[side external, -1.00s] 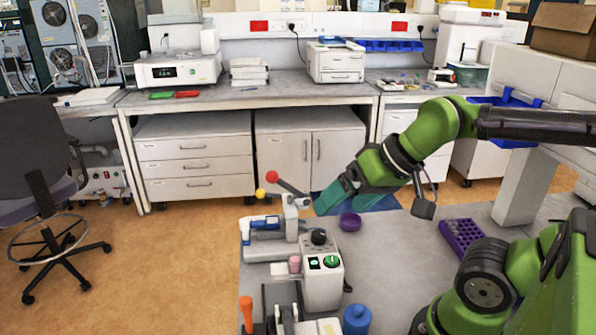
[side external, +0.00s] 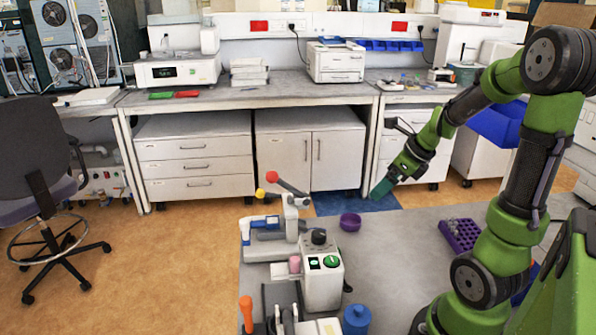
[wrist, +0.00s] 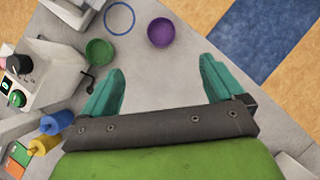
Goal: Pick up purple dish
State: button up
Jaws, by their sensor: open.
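The purple dish (side external: 350,221) is a small round bowl on the grey table near its far edge, right of the lab machine. In the wrist view the purple dish (wrist: 161,32) lies beyond and between my fingertips, apart from them. My gripper (side external: 379,190) is raised above the table, to the right of the dish in the side view. In the wrist view my gripper (wrist: 160,80) has its two teal fingers spread wide with nothing between them.
A green dish (wrist: 99,51) and a blue ring (wrist: 119,18) lie left of the purple dish. The white machine (side external: 322,270) stands on the left. A purple tube rack (side external: 460,235) is on the right, and a blue bottle (side external: 356,319) is at the front.

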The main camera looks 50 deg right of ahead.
send_near(347, 223)
jog(key=shift+w+a+f+m, duration=0.25)
jog(key=shift+f+m, duration=0.05)
jog(key=shift+d+x, duration=0.2)
jog(key=shift+x, duration=2.6)
jog(key=shift+s, duration=0.1)
jog(key=shift+c, duration=0.3)
jog(key=c, duration=1)
jog(key=shift+c, duration=0.2)
jog(key=shift+r, duration=0.1)
